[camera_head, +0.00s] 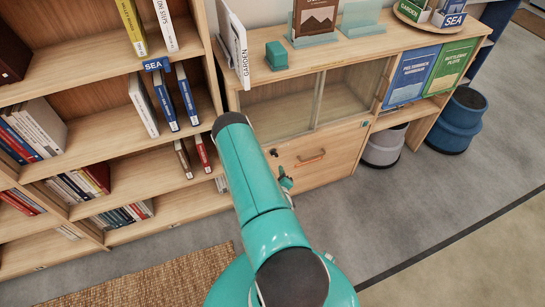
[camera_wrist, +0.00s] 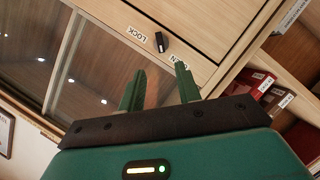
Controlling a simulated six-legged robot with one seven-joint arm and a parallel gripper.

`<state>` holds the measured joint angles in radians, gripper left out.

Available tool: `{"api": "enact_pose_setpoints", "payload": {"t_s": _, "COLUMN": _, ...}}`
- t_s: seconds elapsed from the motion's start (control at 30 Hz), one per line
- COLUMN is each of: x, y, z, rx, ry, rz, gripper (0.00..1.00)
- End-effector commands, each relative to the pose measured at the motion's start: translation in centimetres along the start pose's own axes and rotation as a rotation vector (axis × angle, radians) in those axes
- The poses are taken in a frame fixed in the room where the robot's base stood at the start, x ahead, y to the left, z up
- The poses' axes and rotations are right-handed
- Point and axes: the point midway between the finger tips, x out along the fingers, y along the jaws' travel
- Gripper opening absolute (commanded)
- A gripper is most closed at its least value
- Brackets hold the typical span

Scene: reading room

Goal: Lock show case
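The show case is a wooden cabinet with sliding glass doors (camera_head: 320,100); its glass (camera_wrist: 38,60) also fills the left of the wrist view. A small black lock knob (camera_wrist: 161,42) sits on the wood panel between a "LOCK" label (camera_wrist: 137,33) and a partly hidden label, apparently "OPEN" (camera_wrist: 180,63). A dark knob (camera_head: 274,153) shows on the panel below the glass in the head view. My gripper (camera_wrist: 158,68) is open and empty, its two green fingers apart, just short of the lock knob. In the head view my arm hides most of the gripper.
Bookshelves (camera_head: 105,150) stand at left, and red books (camera_wrist: 262,84) show at right in the wrist view. Grey and blue stools (camera_head: 457,122) stand at right. The floor (camera_head: 400,210) in front is clear.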

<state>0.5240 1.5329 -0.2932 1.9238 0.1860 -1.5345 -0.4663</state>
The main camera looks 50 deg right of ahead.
Motion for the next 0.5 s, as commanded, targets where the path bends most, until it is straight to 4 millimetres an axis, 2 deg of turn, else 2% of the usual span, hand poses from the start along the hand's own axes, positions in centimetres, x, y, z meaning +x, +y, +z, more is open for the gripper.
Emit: {"api": "enact_pose_setpoints", "payload": {"t_s": 0.5, "x": 9.9, "y": -0.2, "z": -0.2, "rx": 0.000, "ry": 0.003, "rz": -0.001, "gripper": 0.34}}
